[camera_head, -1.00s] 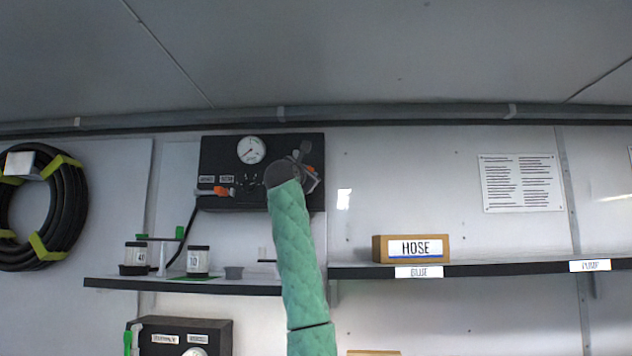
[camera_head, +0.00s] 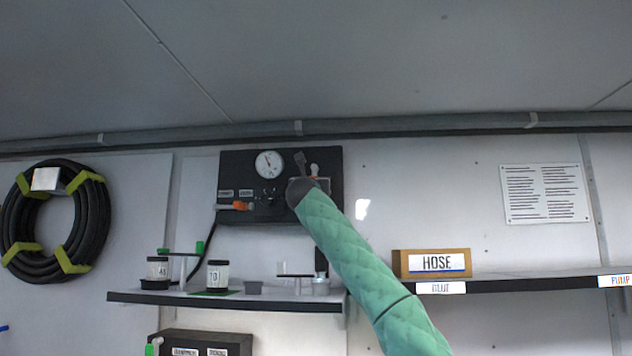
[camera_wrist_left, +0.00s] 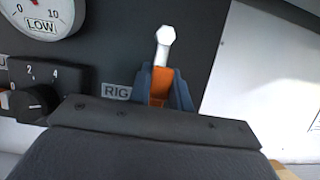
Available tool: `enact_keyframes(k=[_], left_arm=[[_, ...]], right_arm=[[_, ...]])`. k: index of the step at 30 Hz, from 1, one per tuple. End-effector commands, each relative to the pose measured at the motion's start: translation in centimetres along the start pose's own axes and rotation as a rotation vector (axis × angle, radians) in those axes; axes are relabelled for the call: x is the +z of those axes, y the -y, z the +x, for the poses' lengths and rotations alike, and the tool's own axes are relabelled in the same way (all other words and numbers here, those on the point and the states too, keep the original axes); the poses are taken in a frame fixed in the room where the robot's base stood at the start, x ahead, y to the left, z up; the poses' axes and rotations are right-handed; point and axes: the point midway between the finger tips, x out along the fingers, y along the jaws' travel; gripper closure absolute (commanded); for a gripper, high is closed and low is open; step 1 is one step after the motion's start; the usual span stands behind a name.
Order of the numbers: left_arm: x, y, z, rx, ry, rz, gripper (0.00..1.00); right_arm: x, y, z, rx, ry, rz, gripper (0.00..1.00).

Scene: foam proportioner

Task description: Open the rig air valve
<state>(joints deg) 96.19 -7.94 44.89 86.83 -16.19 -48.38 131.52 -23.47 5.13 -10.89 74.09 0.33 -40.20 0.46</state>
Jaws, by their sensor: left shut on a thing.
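The rig air valve has an orange lever (camera_wrist_left: 160,92) with a white hexagonal end (camera_wrist_left: 166,36), beside a RIG label (camera_wrist_left: 117,92) on the dark panel (camera_head: 262,158). In the left wrist view the lever stands upright. My left gripper (camera_wrist_left: 161,80) is shut on the orange lever, one blue-grey finger on each side. In the head view my green-sleeved left arm reaches up from the lower right, and its dark wrist hides part of the valve. A round gauge (camera_head: 269,164) is at the panel's top; the wrist view shows its LOW mark. My right gripper is out of view.
A second orange lever (camera_head: 236,206) lies horizontal at the panel's left. A dark regulator knob (camera_wrist_left: 36,103) is left of the gripper. Below, a shelf (camera_head: 130,298) carries jars and small cups; a HOSE box (camera_head: 432,263) stands right. A coiled hose (camera_head: 50,222) hangs left.

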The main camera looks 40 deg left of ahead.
Motion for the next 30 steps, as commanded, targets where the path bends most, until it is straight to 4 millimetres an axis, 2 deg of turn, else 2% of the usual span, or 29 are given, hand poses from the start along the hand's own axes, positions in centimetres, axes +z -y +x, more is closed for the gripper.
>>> enact_keyframes(k=[17,18,20,21,30], left_arm=[[-0.34,-0.18,-0.02,0.011,-0.003,-0.028,1.0],[-0.33,-0.19,-0.02,0.011,-0.003,-0.028,0.72],[-0.3,-0.2,-0.02,0.011,-0.002,-0.028,0.61],[-0.26,-0.2,-0.02,0.011,-0.002,-0.028,0.58],[-0.12,-0.21,-0.13,0.012,0.0,-0.027,0.58]], right_arm=[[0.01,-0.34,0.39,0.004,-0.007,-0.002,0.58],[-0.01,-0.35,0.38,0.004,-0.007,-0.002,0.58],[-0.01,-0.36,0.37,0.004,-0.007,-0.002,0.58],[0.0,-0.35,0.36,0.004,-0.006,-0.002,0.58],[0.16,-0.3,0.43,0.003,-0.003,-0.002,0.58]])
